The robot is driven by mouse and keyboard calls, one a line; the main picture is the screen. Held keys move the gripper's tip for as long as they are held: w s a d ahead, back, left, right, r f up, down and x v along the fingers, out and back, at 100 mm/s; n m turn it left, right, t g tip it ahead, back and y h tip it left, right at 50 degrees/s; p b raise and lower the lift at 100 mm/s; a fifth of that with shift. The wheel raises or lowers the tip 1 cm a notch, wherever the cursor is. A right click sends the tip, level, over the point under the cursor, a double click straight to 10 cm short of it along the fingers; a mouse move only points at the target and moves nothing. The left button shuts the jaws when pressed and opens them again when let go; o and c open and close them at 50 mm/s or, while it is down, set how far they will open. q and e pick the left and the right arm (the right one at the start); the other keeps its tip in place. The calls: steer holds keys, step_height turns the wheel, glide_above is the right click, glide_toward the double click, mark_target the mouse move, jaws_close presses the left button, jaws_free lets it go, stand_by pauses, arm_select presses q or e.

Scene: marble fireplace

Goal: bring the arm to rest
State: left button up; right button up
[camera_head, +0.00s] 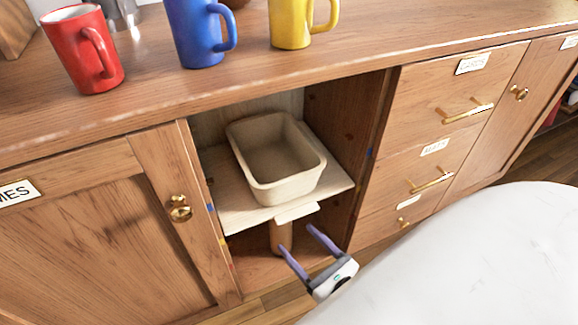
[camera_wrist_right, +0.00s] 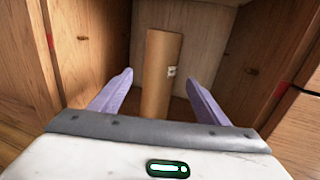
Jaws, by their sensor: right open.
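My right gripper (camera_head: 307,247) is open and empty in the head view, with its two purple fingers pointing into the lower part of an open cabinet bay. In the right wrist view my right gripper (camera_wrist_right: 155,92) shows its fingers spread wide. A brown cylinder (camera_wrist_right: 162,75) stands upright beyond and between them, apart from both. In the head view the cylinder (camera_head: 281,237) is partly hidden under the shelf. My left gripper is not in view.
A beige bin (camera_head: 262,188) sits on the shelf (camera_head: 240,212) above the cylinder. Red (camera_head: 82,50), blue (camera_head: 196,32) and yellow (camera_head: 291,22) mugs stand on the wooden top. Drawers (camera_head: 450,95) are right of the bay; a white rounded surface (camera_head: 480,265) fills the lower right.

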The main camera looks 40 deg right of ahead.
steer(key=shift+s, duration=1.1)
